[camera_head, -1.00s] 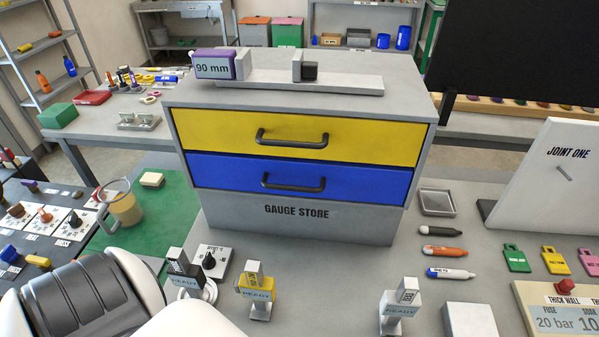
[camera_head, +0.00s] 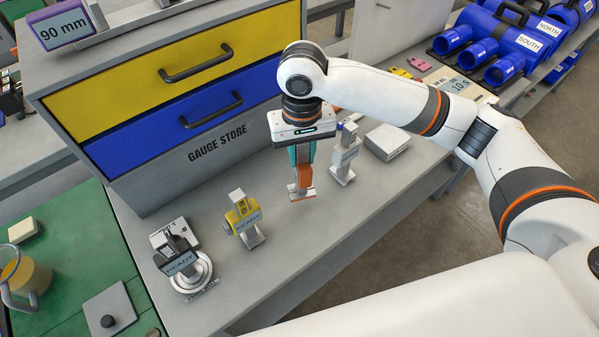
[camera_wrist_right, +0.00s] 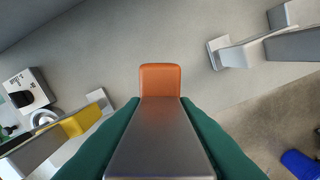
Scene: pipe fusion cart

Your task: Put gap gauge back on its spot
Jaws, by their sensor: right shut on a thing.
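My right gripper (camera_head: 303,150) points down over the grey bench, its green fingers shut on an orange-and-grey piece (camera_head: 304,173), which looks like the gap gauge. In the right wrist view, the gauge's grey body (camera_wrist_right: 160,140) lies between the green fingers (camera_wrist_right: 160,128), with its orange end (camera_wrist_right: 160,79) beyond them. A small pale plate with orange-red edging (camera_head: 301,193) shows just under the gauge. I cannot tell whether it is part of the gauge or a mark on the bench, nor whether they touch. My left gripper is out of view.
A yellow READY stand (camera_head: 243,218) is left of the gauge, a white READY stand (camera_head: 343,155) close on its right. A dark READY piece (camera_head: 178,258) is further left. The gauge store (camera_head: 200,150) rises behind. Bare bench lies in front.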

